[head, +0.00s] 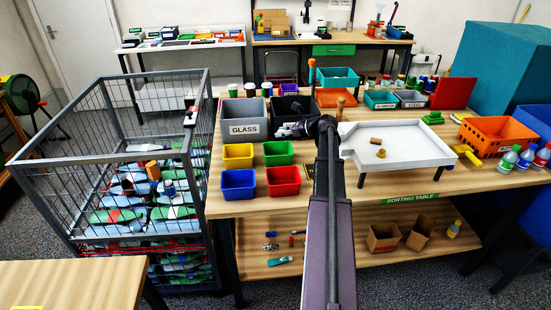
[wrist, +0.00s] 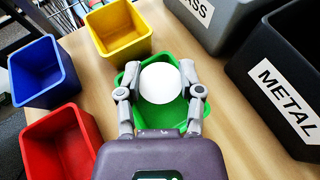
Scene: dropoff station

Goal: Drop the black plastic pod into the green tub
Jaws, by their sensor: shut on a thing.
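The green tub (head: 278,153) stands on the sorting table, right of the yellow tub; it also shows in the wrist view (wrist: 128,80). My gripper (wrist: 160,72) is shut on a round thing with a white face (wrist: 160,84), one finger on each side. In the wrist view, this thing overlaps the green tub's opening; its height above the tub cannot be told. No black surface of it shows, so I cannot confirm that it is the black plastic pod. My gripper (head: 289,130) also shows in the head view, near the tub's back edge, where the held thing is unclear.
Yellow (head: 238,156), blue (head: 238,184) and red (head: 283,181) tubs stand close around the green one. Behind are the grey GLASS bin (head: 244,128) and the dark METAL bin (wrist: 281,95). A white tray (head: 395,161) lies to the right.

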